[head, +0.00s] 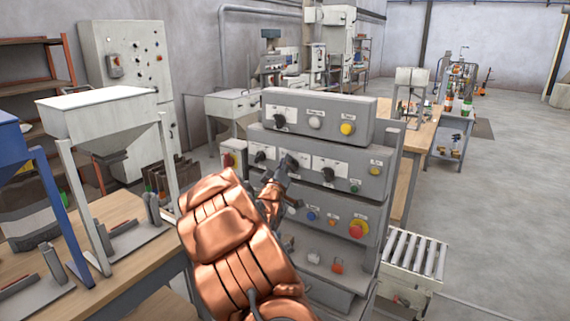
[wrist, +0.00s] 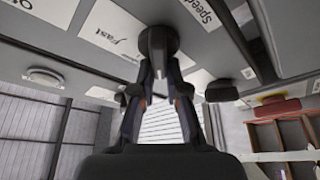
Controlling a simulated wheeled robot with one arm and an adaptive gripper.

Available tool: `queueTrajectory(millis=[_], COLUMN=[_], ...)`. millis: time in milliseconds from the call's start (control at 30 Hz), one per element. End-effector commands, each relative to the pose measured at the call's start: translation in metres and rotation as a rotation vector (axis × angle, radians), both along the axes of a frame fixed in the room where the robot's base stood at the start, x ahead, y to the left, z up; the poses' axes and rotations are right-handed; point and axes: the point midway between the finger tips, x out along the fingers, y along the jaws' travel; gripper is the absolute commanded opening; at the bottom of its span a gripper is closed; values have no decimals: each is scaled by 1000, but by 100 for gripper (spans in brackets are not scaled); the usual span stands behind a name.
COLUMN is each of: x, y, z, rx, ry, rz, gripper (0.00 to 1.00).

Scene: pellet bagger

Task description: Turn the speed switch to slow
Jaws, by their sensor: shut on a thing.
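The speed switch (wrist: 158,42) is a dark round knob on a grey panel face, seen close up in the wrist view. A white label beside it reads "Fast", and a partly cut label above right reads "Speed". My gripper (wrist: 158,80) is shut on this knob, one finger on each side. In the head view my gripper (head: 279,176) reaches the middle row of the grey control panel (head: 318,139), at the middle knob (head: 290,162). The arm hides part of the lower left of the panel. The knob's pointer and the slow label cannot be made out.
Other dark knobs flank it, one left (head: 259,157) and one right (head: 328,174). Below are a blue button (head: 311,216) and a red stop button (head: 358,229). A roller conveyor (head: 413,254) stands right; a wooden bench (head: 122,240) stands left. The floor at right is mostly clear.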

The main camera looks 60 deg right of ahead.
Motion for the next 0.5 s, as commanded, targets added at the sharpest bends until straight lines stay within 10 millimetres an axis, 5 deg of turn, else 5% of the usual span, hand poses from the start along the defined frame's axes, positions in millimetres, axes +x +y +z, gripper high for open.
queueTrajectory(millis=[500], x=[-6], y=[-4], z=[-12], rx=[20], ry=[82], rz=[-13], gripper=[0])
